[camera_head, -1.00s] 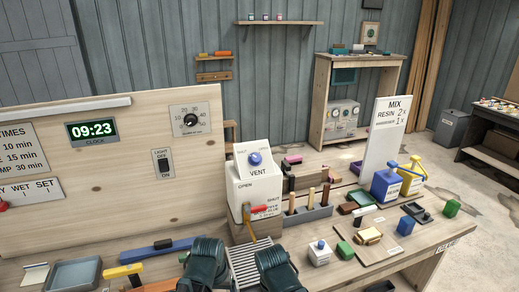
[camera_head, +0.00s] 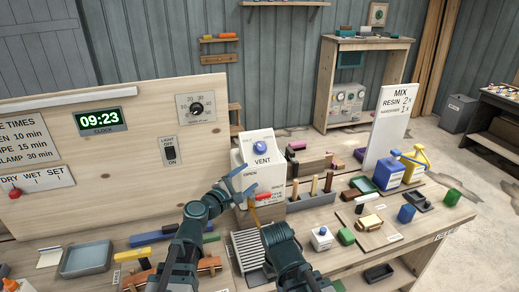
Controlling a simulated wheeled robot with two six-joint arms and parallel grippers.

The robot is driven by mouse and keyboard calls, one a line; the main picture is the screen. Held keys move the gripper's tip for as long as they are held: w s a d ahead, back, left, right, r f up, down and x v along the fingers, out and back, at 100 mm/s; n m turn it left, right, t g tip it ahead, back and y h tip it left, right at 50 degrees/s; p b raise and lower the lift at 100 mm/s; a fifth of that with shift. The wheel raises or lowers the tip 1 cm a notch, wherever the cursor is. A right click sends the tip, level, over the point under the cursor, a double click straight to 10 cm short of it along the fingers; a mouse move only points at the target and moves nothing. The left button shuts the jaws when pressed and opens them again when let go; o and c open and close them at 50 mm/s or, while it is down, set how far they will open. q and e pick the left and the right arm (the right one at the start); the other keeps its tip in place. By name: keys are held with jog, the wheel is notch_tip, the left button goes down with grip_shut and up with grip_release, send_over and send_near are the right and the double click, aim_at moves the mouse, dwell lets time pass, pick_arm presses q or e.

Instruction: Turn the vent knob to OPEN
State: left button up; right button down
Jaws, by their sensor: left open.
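The vent knob (camera_head: 261,147) is blue and sits on the sloped top panel of a white vent box (camera_head: 269,176). The box reads VENT, with OPEN lettered at its lower left; the panel's other lettering is too small to read. My left gripper (camera_head: 249,179) is open and empty, its blue-grey fingers in front of the box's lower left face, below the knob. I cannot tell whether they touch the box. My right arm (camera_head: 282,247) comes up from the bottom middle, below the box; its fingers do not show clearly.
A wooden panel with a clock (camera_head: 100,119), a dial (camera_head: 196,107) and a light switch (camera_head: 170,151) stands at left. Bottles and small blocks crowd the bench's right.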

aim_at(260, 148)
pick_arm(q)
jog(key=w+d+n, duration=0.1)
jog(key=w, duration=0.3)
jog(key=w+d+r+n+t+y, duration=0.1)
jog(key=w+n, duration=0.1)
jog(key=w, duration=0.3)
jog(key=w+d+r+n+t, duration=0.1)
jog(key=w+d, duration=0.1)
jog(key=w, duration=0.3)
jog(key=shift+r, duration=0.1)
grip_shut()
dwell(0.4)
